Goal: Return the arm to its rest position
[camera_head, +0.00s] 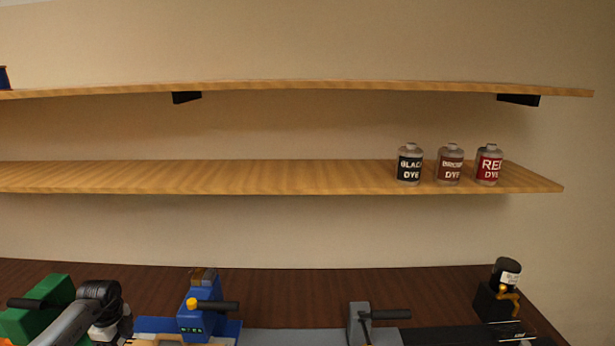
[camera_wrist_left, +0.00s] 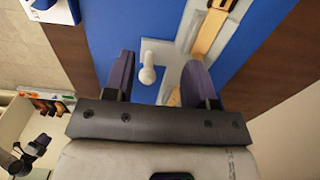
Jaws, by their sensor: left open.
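My left gripper (camera_wrist_left: 158,75) shows in the left wrist view with its two dark fingers spread apart. No object is held between them. A white knob (camera_wrist_left: 148,72) on a pale plate appears in the gap between the fingers, over a blue surface (camera_wrist_left: 150,20); I cannot tell how far it is from the fingers. In the head view, a grey and black arm link of mine stands at the lower left, next to the blue machine (camera_head: 205,312). The fingers are not visible there. My right gripper is in neither view.
A green machine (camera_head: 40,305) stands at the left on the dark bench (camera_head: 290,285). A grey clamp-like device (camera_head: 360,322) and a dark bottle (camera_head: 506,272) on a stand are further right. Dye bottles (camera_head: 450,165) stand on the lower shelf (camera_head: 250,175). Bench behind the machines is clear.

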